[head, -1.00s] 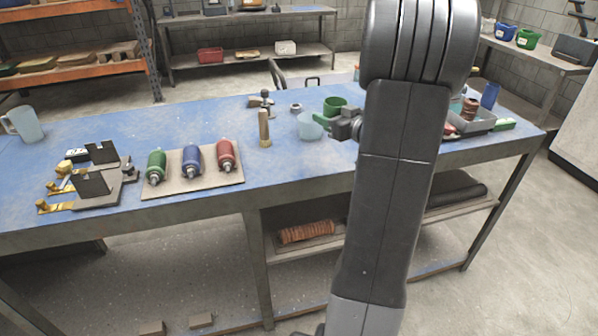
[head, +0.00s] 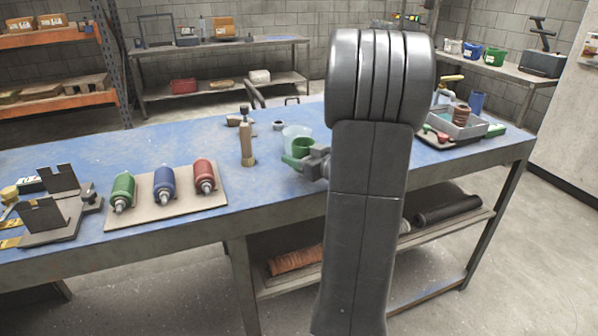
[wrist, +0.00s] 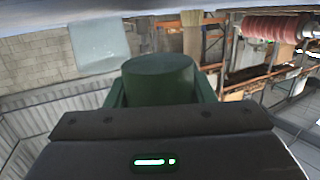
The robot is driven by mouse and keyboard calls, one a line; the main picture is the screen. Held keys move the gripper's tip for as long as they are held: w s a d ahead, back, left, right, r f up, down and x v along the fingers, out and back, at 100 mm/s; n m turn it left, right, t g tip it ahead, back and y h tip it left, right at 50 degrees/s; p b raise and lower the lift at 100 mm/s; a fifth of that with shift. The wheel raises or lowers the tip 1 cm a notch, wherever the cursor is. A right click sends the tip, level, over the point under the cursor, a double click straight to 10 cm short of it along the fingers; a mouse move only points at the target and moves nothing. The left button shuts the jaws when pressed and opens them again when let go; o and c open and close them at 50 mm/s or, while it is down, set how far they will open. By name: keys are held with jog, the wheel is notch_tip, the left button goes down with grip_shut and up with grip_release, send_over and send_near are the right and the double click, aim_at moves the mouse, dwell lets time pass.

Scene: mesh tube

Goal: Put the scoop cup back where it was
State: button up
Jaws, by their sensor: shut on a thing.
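The green scoop cup (head: 303,147) is at my gripper (head: 296,162), left of my arm in the head view. My gripper is shut on it. In the wrist view the dark green cup (wrist: 160,75) sits between the two green fingers. A translucent pale cup (head: 291,131) stands just behind the green cup on the blue bench, and it also shows at upper left in the wrist view (wrist: 97,47). I cannot tell how high the green cup is above the bench. My arm hides the bench behind it.
A wooden-handled tool (head: 247,145) stands upright left of the cups. A board (head: 150,214) with green, blue and red bottles lies further left. A grey tray (head: 462,124) with several items is at right. Blue bench is bare between the board and the tool.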

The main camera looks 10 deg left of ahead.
jog(key=shift+f+b, duration=0.3)
jog(key=shift+f, duration=1.45)
jog(key=shift+f, duration=0.15)
jog(key=o, duration=1.1)
jog(key=shift+c, duration=0.2)
jog(key=shift+s+d+r, duration=0.1)
jog(key=shift+d+r, duration=0.1)
jog(key=v, duration=1.1)
jog(key=shift+s+d+p, duration=0.25)
jog(key=shift+p, duration=0.1)
